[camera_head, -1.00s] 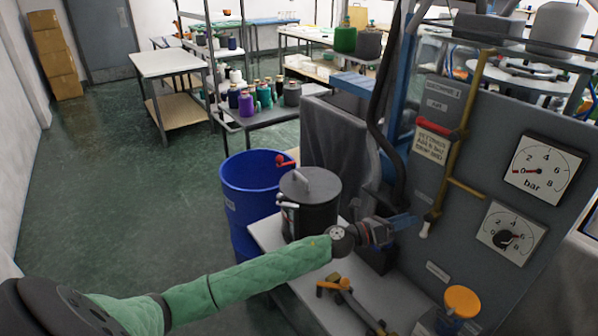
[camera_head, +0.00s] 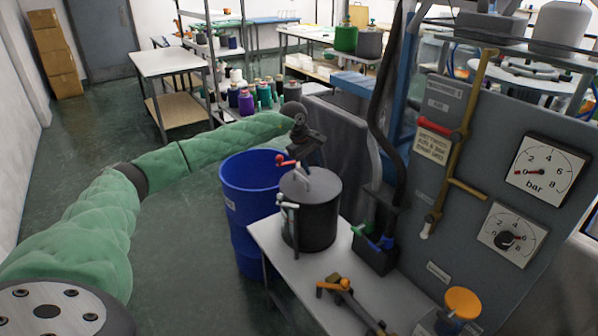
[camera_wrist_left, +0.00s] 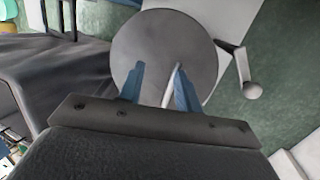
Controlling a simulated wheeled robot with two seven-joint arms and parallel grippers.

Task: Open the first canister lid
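The dark canister (camera_head: 310,226) stands upright on a small white table, with its round grey lid (camera_head: 296,188) on top. A pale bar handle on the lid shows in the wrist view (camera_wrist_left: 173,84). My left gripper (camera_head: 303,158) is above the lid, pointing down at it. In the wrist view its two blue fingers (camera_wrist_left: 158,82) are apart over the lid (camera_wrist_left: 157,45), and the handle lies between them, closer to the right finger. Whether the fingers touch it I cannot tell. A lever with a pale knob (camera_wrist_left: 252,91) sticks out beside the lid. My right gripper is not in view.
A blue barrel (camera_head: 240,187) stands just left of the canister. A grey panel with gauges (camera_head: 545,170) and a yellow pipe rises on the right. An orange-handled fitting (camera_head: 335,287) lies on the white table (camera_head: 300,272) in front. A red-handled valve (camera_head: 286,161) is near the lid.

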